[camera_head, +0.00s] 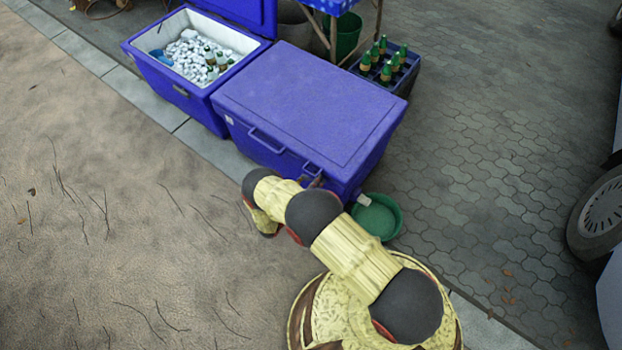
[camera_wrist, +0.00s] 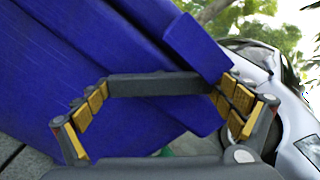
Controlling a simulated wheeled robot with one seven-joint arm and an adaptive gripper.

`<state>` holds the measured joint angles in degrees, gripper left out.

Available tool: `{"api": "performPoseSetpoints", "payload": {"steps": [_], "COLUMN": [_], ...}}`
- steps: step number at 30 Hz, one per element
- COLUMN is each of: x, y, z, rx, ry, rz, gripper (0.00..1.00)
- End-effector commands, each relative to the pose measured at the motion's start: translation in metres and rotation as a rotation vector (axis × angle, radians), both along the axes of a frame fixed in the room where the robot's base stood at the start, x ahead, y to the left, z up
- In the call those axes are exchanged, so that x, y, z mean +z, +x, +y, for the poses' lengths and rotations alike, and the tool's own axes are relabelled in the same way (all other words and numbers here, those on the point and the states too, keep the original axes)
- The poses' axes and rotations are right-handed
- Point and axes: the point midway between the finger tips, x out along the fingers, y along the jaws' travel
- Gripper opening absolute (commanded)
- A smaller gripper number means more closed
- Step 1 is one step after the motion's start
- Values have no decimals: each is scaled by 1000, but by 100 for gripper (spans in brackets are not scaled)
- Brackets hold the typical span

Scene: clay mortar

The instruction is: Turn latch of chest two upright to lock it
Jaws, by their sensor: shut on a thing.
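The closed blue chest (camera_head: 310,95), which I take to be chest two, stands in the middle of the head view with its lid down. A blue latch (camera_head: 312,168) shows at the right end of its front, beside my arm. In the wrist view, my gripper (camera_wrist: 160,98) is at the blue chest wall (camera_wrist: 85,60). A blue block that looks like the latch (camera_wrist: 196,46) meets the pads of the right finger. My gripper is shut on it, though the hold is partly hidden. In the head view my arm hides most of the gripper.
An open blue chest (camera_head: 150,70) with ice and bottles stands on the left. A green basin (camera_head: 378,217) sits on the ground beside my arm. A crate of green bottles (camera_head: 402,82) stands behind the closed chest. A car (camera_head: 603,212) is at the right. Paving between is clear.

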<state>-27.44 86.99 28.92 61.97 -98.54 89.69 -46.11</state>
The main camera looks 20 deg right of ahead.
Motion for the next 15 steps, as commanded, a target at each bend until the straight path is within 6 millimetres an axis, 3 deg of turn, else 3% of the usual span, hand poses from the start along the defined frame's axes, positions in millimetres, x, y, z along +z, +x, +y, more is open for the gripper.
{"api": "performPoseSetpoints", "payload": {"steps": [15], "x": [0], "y": [1], "z": [1], "rx": [1], "ry": [-281], "rz": [388], "gripper": [68]}}
